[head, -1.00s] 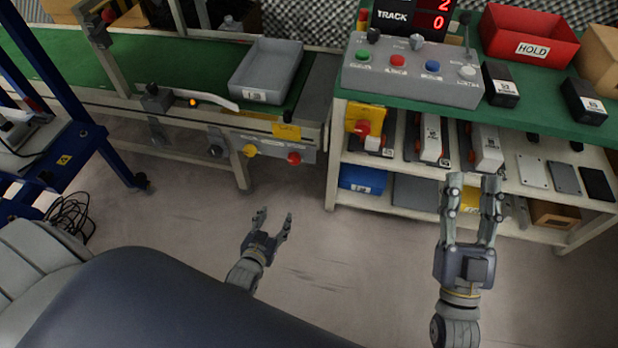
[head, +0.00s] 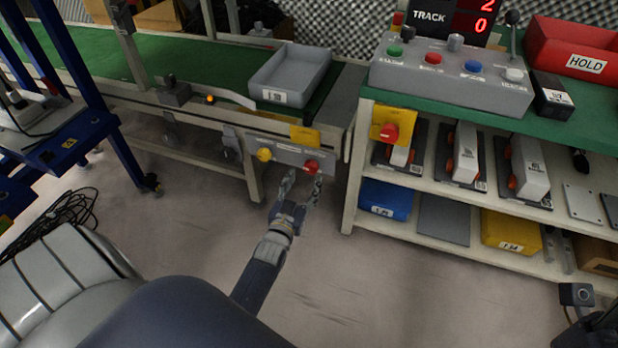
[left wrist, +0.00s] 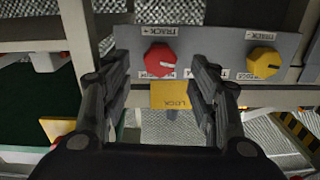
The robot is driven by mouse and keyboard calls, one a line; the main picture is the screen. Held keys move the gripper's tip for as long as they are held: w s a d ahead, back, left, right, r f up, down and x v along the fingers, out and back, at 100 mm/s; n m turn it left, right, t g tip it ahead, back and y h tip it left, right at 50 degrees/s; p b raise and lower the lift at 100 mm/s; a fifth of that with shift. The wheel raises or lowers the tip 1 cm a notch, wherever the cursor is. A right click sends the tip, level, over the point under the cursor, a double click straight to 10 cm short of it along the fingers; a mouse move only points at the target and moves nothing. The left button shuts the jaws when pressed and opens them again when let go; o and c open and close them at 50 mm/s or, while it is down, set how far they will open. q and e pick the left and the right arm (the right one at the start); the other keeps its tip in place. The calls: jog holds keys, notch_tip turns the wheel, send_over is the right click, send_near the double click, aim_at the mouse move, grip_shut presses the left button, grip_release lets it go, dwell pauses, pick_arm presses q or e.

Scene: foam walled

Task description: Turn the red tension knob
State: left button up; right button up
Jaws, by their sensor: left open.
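The red knob (head: 312,166) sits on the grey panel (head: 286,155) on the front of the conveyor frame, right of a yellow knob (head: 264,154). My left gripper (head: 303,182) is open just in front of and below the red knob. In the left wrist view the red knob (left wrist: 160,60) shows between the two open fingers, with a white pointer mark on its face; the yellow knob (left wrist: 264,63) is to the right. I cannot tell whether the fingers touch the knob. My right gripper's fingers are not visible.
A grey tray (head: 290,75) rests on the green conveyor. To the right, a bench carries a control box (head: 450,80); a red switch on a yellow plate (head: 392,128) is on its front. The blue frame (head: 75,100) stands left. The floor between is clear.

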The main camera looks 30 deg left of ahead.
aim_at(310, 170)
pick_arm(q)
jog(key=shift+b+x, duration=0.65)
jog(key=shift+x, duration=1.5)
jog(key=shift+c, duration=0.3)
jog(key=c, duration=1)
